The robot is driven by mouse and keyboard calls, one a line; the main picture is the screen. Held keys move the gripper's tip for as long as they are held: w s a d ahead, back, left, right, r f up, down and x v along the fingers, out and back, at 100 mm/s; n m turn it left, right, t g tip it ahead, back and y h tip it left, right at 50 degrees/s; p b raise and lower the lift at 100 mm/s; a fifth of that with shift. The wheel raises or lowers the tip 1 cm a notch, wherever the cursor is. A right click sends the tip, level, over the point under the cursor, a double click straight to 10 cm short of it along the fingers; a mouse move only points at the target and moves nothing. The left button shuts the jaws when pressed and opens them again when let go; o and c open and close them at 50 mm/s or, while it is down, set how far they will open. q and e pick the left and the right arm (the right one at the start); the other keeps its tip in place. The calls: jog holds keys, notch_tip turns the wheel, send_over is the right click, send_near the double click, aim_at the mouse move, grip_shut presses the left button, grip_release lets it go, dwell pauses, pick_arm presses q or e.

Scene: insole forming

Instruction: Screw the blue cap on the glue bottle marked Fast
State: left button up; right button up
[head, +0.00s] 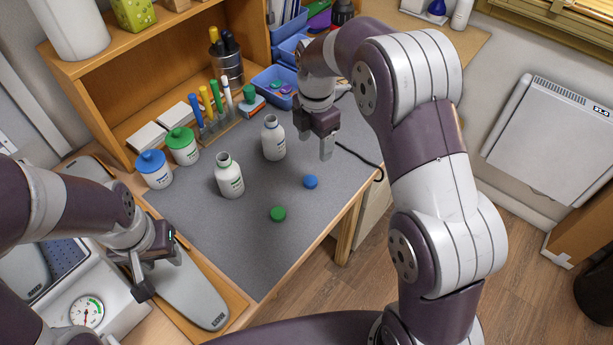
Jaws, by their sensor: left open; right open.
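Two open white bottles stand upright on the grey mat: one farther back (273,140), beside my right gripper, and one nearer (229,177) with a green-tinged neck. Their label print is too small to read, so I cannot tell which is marked Fast. The blue cap (311,182) lies loose on the mat, right of the bottles. A green cap (278,214) lies nearer the front edge. My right gripper (316,143) is open and empty, above the mat, behind the blue cap. My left gripper (160,273) is open and empty, over a grey insole at the left.
Jars with a blue lid (151,160) and a green lid (180,137) stand at the mat's left. A marker rack (217,127) and blue bins (272,82) are behind. A black cable (358,158) runs on the right. The mat's front is clear.

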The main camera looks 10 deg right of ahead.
pick_arm(q)
notch_tip(320, 180, down, 3)
jog(key=b, duration=0.3)
jog(key=shift+a+f, duration=0.1)
jog(key=shift+a, duration=0.05)
jog(key=shift+w+r+p, duration=0.15)
jog(key=shift+r+p, duration=0.5)
pick_arm(e)
send_over(312, 179)
notch_tip(312, 179, down, 7)
jog(key=shift+f, duration=0.3)
jog(key=shift+f, duration=0.1)
